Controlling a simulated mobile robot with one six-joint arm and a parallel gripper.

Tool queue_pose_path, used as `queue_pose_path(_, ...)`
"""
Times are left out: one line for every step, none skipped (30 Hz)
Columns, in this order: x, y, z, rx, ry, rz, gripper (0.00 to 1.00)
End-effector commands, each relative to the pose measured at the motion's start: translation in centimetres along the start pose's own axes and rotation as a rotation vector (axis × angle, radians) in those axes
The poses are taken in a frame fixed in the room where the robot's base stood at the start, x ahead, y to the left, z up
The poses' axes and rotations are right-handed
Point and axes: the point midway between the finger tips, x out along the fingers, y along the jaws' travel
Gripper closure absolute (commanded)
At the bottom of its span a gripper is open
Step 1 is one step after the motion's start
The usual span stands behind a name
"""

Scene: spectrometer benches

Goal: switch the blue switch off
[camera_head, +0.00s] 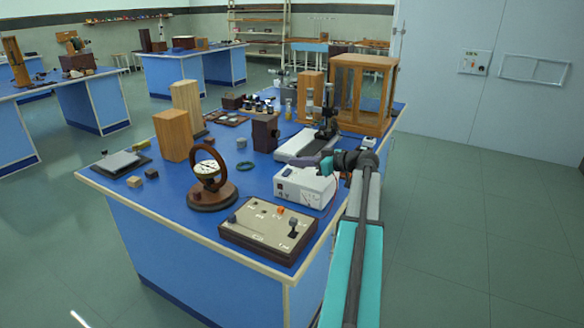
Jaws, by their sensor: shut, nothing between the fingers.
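I cannot make out a blue switch in this view. A wooden-framed control board (262,232) with several small knobs and a dark lever lies at the near edge of the blue bench. A white instrument box (308,190) with small front controls stands just behind it. A small wall panel (474,62) with a red spot and dark controls is on the pale wall at the upper right. My gripper (298,162) reaches in from the right, above the back of the white box. It is shut and empty. Its fingertips are small and partly blend with the bench items behind.
The green floor (470,220) to the right is clear. Other benches stand at the back left.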

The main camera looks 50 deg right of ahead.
Motion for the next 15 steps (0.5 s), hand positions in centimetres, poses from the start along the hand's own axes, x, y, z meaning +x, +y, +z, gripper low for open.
queue_pose_path(-0.9,-0.1,0.1,-0.001,0.001,0.002,1.00)
queue_pose_path(-1.4,-0.1,0.1,-0.001,0.001,0.002,1.00)
queue_pose_path(-2.0,-0.2,0.1,-0.001,0.001,0.002,1.00)
queue_pose_path(-2.5,-0.2,0.1,-0.001,0.001,0.001,1.00)
queue_pose_path(-3.0,-0.3,0.1,-0.001,0.001,0.001,1.00)
queue_pose_path(-3.7,-0.2,0.1,-0.001,0.001,0.002,1.00)
queue_pose_path(-4.1,-0.3,0.1,0.000,0.001,0.001,1.00)
queue_pose_path(-4.5,-0.3,0.1,0.000,0.000,0.000,1.00)
queue_pose_path(-5.1,-0.4,0.1,0.000,0.000,0.000,1.00)
queue_pose_path(-5.5,-0.4,0.1,0.000,0.000,0.000,1.00)
queue_pose_path(-5.8,-0.4,0.1,0.000,0.000,0.001,1.00)
queue_pose_path(-6.2,-0.4,0.1,0.000,0.000,0.000,1.00)
queue_pose_path(-6.5,-0.4,0.1,0.000,0.000,-0.001,1.00)
queue_pose_path(-6.7,-0.5,0.0,-0.001,0.000,-0.002,1.00)
queue_pose_path(-7.0,-0.5,0.0,-0.001,0.000,-0.002,1.00)
